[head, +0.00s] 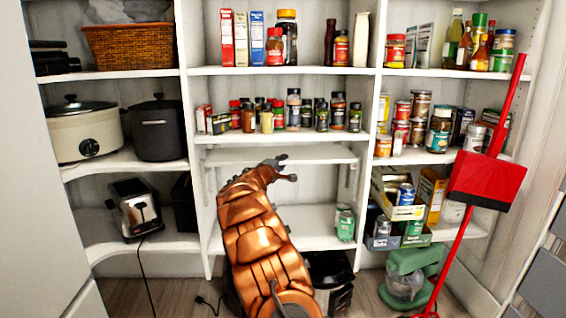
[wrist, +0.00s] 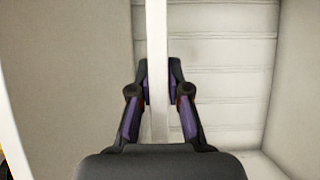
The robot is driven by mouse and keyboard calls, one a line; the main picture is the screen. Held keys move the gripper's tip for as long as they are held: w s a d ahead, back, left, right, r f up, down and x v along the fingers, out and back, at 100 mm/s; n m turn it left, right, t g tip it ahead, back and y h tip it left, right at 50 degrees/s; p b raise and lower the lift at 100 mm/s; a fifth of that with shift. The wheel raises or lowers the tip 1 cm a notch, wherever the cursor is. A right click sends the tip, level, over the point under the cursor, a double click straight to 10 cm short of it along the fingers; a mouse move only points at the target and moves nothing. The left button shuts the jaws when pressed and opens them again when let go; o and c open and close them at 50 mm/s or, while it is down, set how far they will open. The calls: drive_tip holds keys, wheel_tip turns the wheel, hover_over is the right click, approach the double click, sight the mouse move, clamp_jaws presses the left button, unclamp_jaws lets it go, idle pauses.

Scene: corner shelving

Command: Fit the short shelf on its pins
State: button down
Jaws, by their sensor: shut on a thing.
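The short white shelf (head: 235,156) spans the middle bay in the head view, below the spice shelf, and looks roughly level. My gripper (head: 280,170) is at its front edge near the middle. In the wrist view the shelf (wrist: 157,35) shows edge-on as a narrow white strip. My gripper (wrist: 159,92) is shut on it, with one dark, purple-padded finger on each side. The pins are too small or hidden to make out, so I cannot tell whether the shelf rests on them.
Spice jars (head: 280,115) stand on the shelf above. The lower shelf (head: 310,220) is mostly bare, with green-labelled cans (head: 344,223) at its right. White uprights bound the bay on both sides. A red dustpan (head: 487,180) and a green mixer (head: 408,280) stand at the right.

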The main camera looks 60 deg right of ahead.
drive_tip(key=shift+w+d+r, duration=0.1)
drive_tip(key=shift+d, duration=0.1)
drive_tip(key=shift+d+f, duration=0.1)
drive_tip(key=shift+f, duration=0.2)
drive_tip(key=shift+f+b, duration=0.5)
drive_tip(key=shift+b, duration=0.4)
drive_tip(key=shift+f+b, duration=0.4)
drive_tip(key=shift+b, duration=0.45)
idle(1.2)
drive_tip(key=c, duration=1)
unclamp_jaws()
drive_tip(key=shift+f, duration=0.1)
drive_tip(key=shift+c, duration=0.2)
drive_tip(key=s+a, duration=0.1)
drive_tip(key=a, duration=1.1)
drive_tip(key=shift+s, duration=0.3)
